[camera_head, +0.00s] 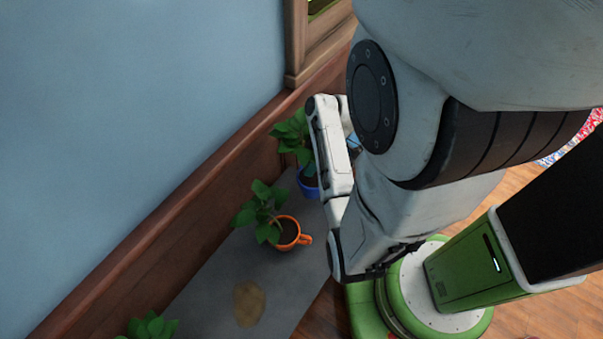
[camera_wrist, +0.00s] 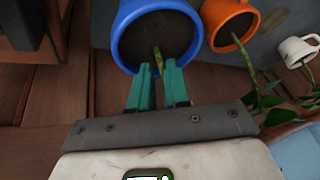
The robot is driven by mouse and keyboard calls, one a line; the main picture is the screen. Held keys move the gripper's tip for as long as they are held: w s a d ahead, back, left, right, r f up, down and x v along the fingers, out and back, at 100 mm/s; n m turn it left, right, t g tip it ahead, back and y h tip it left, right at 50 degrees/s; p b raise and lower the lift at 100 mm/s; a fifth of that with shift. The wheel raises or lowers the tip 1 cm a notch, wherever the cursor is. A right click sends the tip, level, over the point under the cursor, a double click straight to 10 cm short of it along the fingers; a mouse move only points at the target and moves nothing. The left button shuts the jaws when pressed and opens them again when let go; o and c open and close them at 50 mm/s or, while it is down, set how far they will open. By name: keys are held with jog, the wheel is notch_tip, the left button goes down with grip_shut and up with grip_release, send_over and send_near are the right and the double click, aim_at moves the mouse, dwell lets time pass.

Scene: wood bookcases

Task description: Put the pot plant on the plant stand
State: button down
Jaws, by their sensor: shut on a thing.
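A pot plant in a blue pot (camera_head: 309,190) is partly hidden behind my arm in the head view. In the wrist view the blue pot (camera_wrist: 126,20) is right in front of my gripper (camera_wrist: 158,72), its dark soil facing the camera. The two teal fingers are closed in on the plant's green stem at the pot's near rim. My fingertips are hidden in the head view. A grey flat surface (camera_head: 205,280) runs along the wall and bears pot plants; I cannot tell whether it is the plant stand.
An orange pot plant (camera_head: 289,233) stands near the blue one and also shows in the wrist view (camera_wrist: 215,12). A white pot (camera_wrist: 297,50) is farther right there. Another plant (camera_head: 150,327) is at the lower left. The blue wall (camera_head: 140,110) bounds the left side.

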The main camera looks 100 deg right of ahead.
aim_at(300, 170)
jog(key=f, duration=0.1)
jog(key=w+d+f, duration=0.2)
jog(key=shift+w+f, duration=0.25)
jog(key=shift+a+f, duration=0.1)
jog(key=shift+f, duration=1.4)
jog(key=c, duration=1.1)
grip_release()
jog(key=shift+f, duration=0.15)
jog(key=v, duration=1.2)
jog(key=shift+s, duration=0.1)
